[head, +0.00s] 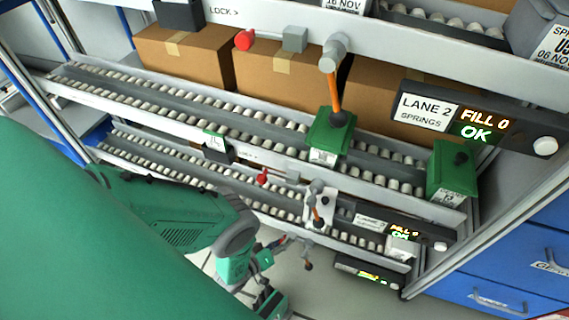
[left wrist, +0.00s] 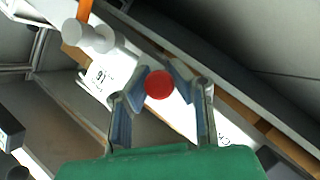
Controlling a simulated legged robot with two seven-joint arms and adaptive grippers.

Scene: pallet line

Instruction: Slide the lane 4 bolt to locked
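In the left wrist view the red bolt knob (left wrist: 159,85) lies between the two fingers of my left gripper (left wrist: 160,72). The fingers stand apart on either side of it; I cannot tell whether they touch it. In the head view my left gripper (head: 288,248) is low in the middle, at the bottom lane of the rack. The bolt there is hidden or too small to tell. Two other red bolt knobs show on higher rails, an upper one (head: 244,39) and a middle one (head: 262,177). My right gripper is not in view.
The upper sign (head: 425,112) reads LANE 2 SPRINGS; a lower sign (head: 365,270) is unreadable. An orange lever (head: 335,95) hangs over a green box (head: 330,135). In the left wrist view a grey post (left wrist: 90,35) stands beside the knob. Blue drawers (head: 500,285) are right.

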